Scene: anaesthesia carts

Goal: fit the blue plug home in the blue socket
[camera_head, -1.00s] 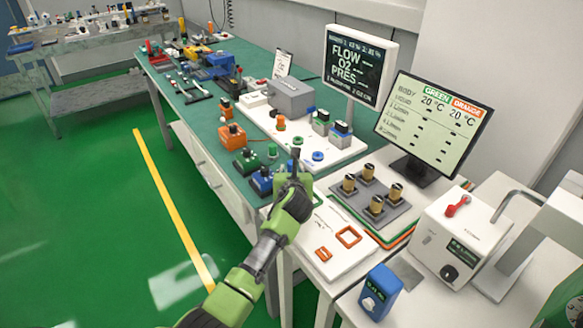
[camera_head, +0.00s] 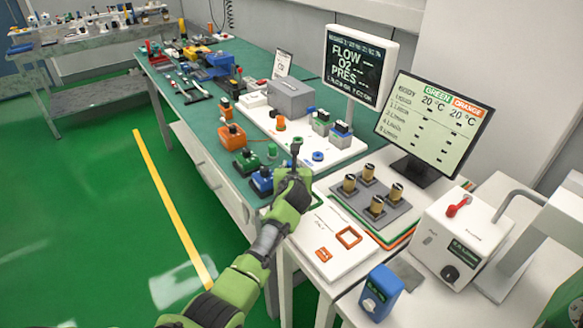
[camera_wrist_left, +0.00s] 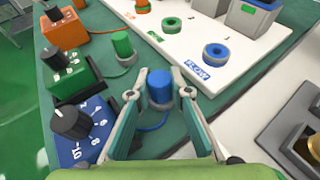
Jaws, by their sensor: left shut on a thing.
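My left gripper (camera_head: 297,149) is over the near end of the white panel in the head view. In the left wrist view its fingers (camera_wrist_left: 160,88) are shut on the blue plug (camera_wrist_left: 161,92), which stands between the fingertips. A blue cable runs from the plug towards the blue knob box (camera_wrist_left: 85,130). The blue socket (camera_wrist_left: 215,53) is a blue ring with a dark hole beside a FLOW label, ahead and to the right of the plug and apart from it. It also shows in the head view (camera_head: 318,156), just right of the gripper. My right gripper is not in view.
Grey blocks (camera_wrist_left: 250,18) stand beyond the blue socket. A monitor (camera_head: 432,123) stands right.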

